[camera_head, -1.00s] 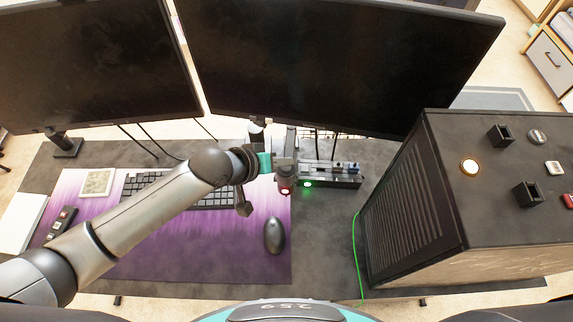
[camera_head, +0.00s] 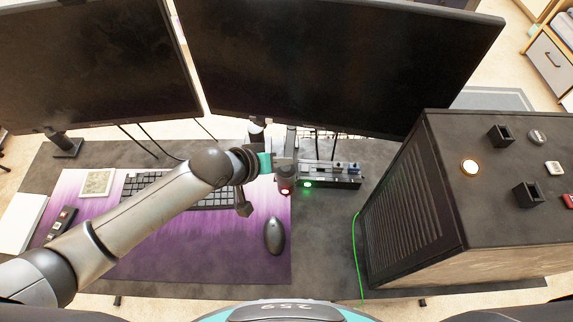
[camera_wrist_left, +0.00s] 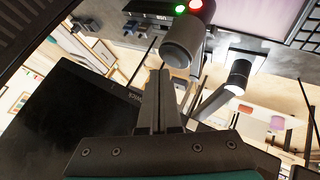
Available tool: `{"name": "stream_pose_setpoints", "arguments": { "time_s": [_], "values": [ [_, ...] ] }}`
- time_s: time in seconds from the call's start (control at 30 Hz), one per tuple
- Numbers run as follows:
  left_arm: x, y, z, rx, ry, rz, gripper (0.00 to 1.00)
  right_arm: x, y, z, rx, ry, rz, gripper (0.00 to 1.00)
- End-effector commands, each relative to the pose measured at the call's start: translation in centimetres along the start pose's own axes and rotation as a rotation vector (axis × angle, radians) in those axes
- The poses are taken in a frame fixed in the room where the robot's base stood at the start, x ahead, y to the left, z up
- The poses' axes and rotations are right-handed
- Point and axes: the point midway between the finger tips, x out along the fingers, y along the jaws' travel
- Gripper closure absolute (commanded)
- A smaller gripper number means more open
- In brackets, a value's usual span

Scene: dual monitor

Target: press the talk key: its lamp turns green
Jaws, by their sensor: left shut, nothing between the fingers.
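A dark box with small switches (camera_head: 345,170) stands under the right monitor. A green lamp (camera_head: 307,184) glows at its front left, and a red lamp (camera_head: 285,191) glows just left of that. Both show in the left wrist view, green (camera_wrist_left: 180,9) and red (camera_wrist_left: 196,4). I cannot tell which part is the talk key. My left gripper (camera_head: 289,160) is shut and empty, just behind the lamps. In the left wrist view its fingertips (camera_wrist_left: 160,72) are close to a grey cylinder (camera_wrist_left: 184,42); contact cannot be told. My right gripper is not in view.
Two monitors, left (camera_head: 85,65) and right (camera_head: 320,60), stand behind. A keyboard (camera_head: 215,197) and mouse (camera_head: 274,236) lie on a purple mat (camera_head: 200,250) beneath or beside my left arm.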

Motion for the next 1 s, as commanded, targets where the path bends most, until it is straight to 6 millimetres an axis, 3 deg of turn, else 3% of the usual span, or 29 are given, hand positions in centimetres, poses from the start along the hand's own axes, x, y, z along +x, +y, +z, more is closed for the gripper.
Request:
{"name": "stream_pose_setpoints", "arguments": {
  "time_s": [1.0],
  "values": [
    [0.64, -0.46, 0.47, -0.001, 0.0, 0.0, 1.0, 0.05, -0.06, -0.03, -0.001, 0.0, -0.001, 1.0]
  ]
}}
